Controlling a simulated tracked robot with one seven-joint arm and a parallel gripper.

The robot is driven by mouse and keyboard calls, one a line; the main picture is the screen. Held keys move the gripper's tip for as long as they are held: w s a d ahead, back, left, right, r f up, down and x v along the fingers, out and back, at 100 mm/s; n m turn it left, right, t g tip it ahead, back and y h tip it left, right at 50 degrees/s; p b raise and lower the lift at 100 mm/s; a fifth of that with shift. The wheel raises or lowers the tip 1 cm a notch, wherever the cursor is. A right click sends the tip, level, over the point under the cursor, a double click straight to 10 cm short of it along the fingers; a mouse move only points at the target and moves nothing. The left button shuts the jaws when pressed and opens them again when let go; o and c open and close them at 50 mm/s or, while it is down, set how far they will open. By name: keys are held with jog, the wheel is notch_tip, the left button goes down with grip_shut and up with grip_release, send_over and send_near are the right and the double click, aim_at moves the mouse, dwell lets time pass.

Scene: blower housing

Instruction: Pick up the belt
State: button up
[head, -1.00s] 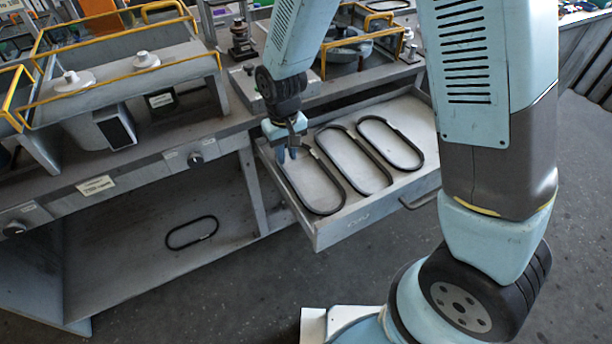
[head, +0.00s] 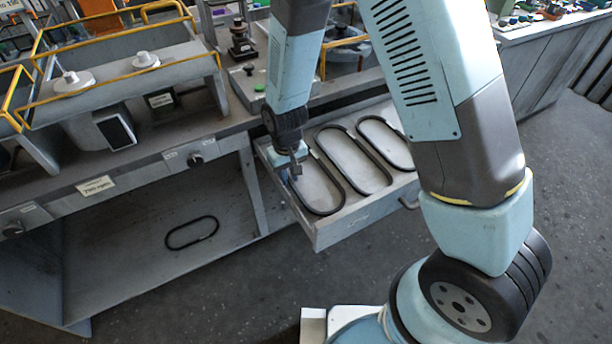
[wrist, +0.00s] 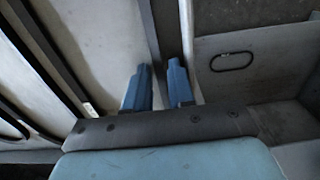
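Three black oval belts lie side by side in the open grey drawer (head: 340,228): a left one (head: 340,200), a middle one (head: 375,182) and a right one (head: 400,154). A smaller black belt (head: 192,233) lies on the lower shelf, also visible in the wrist view (wrist: 232,60). My gripper (head: 296,174) points down at the left side of the left drawer belt. In the wrist view my gripper (wrist: 158,82) has its blue fingers apart, with a dark strip, apparently that belt's side, running between them. I cannot tell whether the fingers touch it.
The drawer's pale side edge (wrist: 187,35) runs close beside the right finger. The workbench (head: 130,160) with yellow-railed trays stands left and behind. Grey floor (head: 240,300) is clear in front.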

grip_shut()
dwell(0.5)
notch_tip(320, 180, up, 23)
dwell(1.1)
jog(key=shift+s, duration=0.1)
